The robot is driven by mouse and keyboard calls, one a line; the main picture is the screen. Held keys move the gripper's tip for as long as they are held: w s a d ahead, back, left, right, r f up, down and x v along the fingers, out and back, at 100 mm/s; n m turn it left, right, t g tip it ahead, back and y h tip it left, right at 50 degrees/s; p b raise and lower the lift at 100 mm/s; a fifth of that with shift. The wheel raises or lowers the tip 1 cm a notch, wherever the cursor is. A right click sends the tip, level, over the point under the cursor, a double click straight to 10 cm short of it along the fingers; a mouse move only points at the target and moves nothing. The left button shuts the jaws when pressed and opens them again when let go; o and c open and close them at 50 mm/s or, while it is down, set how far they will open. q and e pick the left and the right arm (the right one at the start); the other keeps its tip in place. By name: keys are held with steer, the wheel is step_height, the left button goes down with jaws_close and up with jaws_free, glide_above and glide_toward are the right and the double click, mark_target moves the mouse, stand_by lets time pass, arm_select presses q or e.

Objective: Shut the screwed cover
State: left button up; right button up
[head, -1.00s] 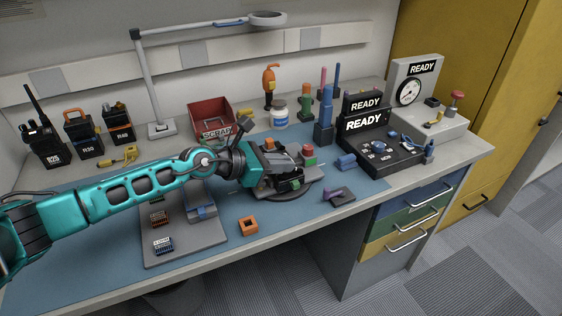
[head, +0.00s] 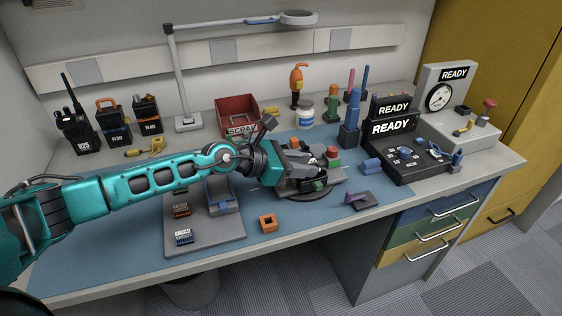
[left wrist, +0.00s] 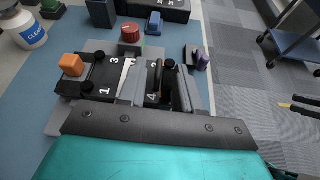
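The round work fixture (head: 325,192) sits on the blue mat, right of centre in the head view. My left gripper (head: 292,172) is low over the fixture. Its grey fingers appear apart in the left wrist view (left wrist: 158,78), with dark parts of the unit between them. Whether they touch anything is unclear. The cover cannot be told apart surely; my gripper hides much of the unit. My right gripper is not in view.
A grey tray (head: 238,235), an orange square part (head: 268,223) and a purple-and-dark part (head: 362,200) lie near the front edge. Behind stand a red scrap bin (head: 238,112), a white bottle (head: 304,115) and a blue post (head: 350,125). READY consoles (head: 398,165) stand at right.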

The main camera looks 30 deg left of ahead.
arm_select(q)
steer(key=b+v, duration=0.2)
steer(key=v, duration=1)
steer(key=shift+b, duration=0.3)
